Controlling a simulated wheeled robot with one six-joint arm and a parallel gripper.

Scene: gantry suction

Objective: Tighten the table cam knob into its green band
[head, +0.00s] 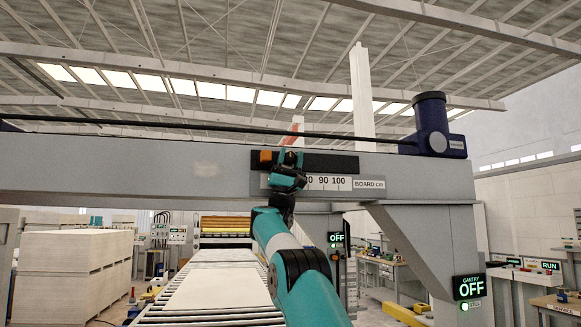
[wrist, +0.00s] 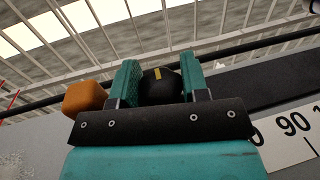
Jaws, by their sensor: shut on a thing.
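The black knob (wrist: 160,92), with a yellow mark on its upper part, sits between the two teal fingers of my gripper (wrist: 159,76) in the wrist view. The fingers are shut on its sides. In the head view my gripper (head: 288,172) is up at the gantry beam, in front of the dark rail (head: 335,163), and hides the knob. I see no green band in either view; what lies behind the gripper is hidden.
An orange block (wrist: 84,97) sits just left of the fingers; it also shows in the head view (head: 265,157). The white board scale (head: 345,184) is at the right. The grey beam (head: 130,165) spans a roller conveyor carrying pale boards (head: 220,285).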

